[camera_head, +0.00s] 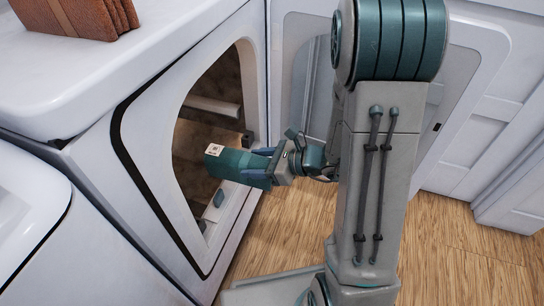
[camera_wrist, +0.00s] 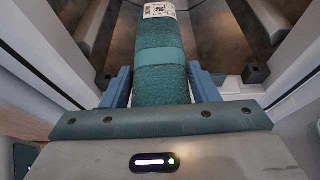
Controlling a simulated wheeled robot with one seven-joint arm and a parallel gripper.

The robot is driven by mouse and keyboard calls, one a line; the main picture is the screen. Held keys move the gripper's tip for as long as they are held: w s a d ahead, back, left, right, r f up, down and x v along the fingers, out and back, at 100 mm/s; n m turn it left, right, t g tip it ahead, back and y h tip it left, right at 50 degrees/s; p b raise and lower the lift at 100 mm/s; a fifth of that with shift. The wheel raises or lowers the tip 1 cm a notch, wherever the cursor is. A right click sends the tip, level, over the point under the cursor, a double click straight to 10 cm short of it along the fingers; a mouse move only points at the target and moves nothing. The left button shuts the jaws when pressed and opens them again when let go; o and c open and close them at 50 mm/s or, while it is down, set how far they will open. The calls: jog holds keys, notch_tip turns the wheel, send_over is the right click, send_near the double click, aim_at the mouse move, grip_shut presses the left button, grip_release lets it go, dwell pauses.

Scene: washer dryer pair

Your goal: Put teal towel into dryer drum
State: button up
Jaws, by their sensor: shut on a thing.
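The teal towel (camera_head: 228,162) is a rolled or folded bundle with a white printed label at its far end. My gripper (camera_head: 268,166) is shut on the towel's near part. The towel's labelled end reaches into the opening of the dryer drum (camera_head: 208,128), whose inside is brown and dark. In the wrist view the towel (camera_wrist: 160,62) lies between the two blue fingers of my gripper (camera_wrist: 160,88), pointing forward into the drum (camera_wrist: 215,25). The towel's underside is hidden.
The dryer's door (camera_head: 305,75) stands open to the right of the opening. A brown folded stack (camera_head: 85,15) lies on top of the machine. A second white machine (camera_head: 30,225) is at the lower left. Wood floor (camera_head: 460,240) shows at the right.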

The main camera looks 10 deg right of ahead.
jog(key=r+b+x, duration=0.1)
jog(key=b+x, duration=0.1)
jog(key=x, duration=0.9)
jog(key=w+a+r+b+x, duration=0.1)
jog(key=r+b+x, duration=0.1)
jog(key=x, duration=0.8)
jog(key=shift+w+a+b, duration=0.15)
jog(key=shift+a+b, duration=0.2)
jog(key=shift+b, duration=0.05)
jog(key=o, duration=1.3)
jog(key=shift+c, duration=0.2)
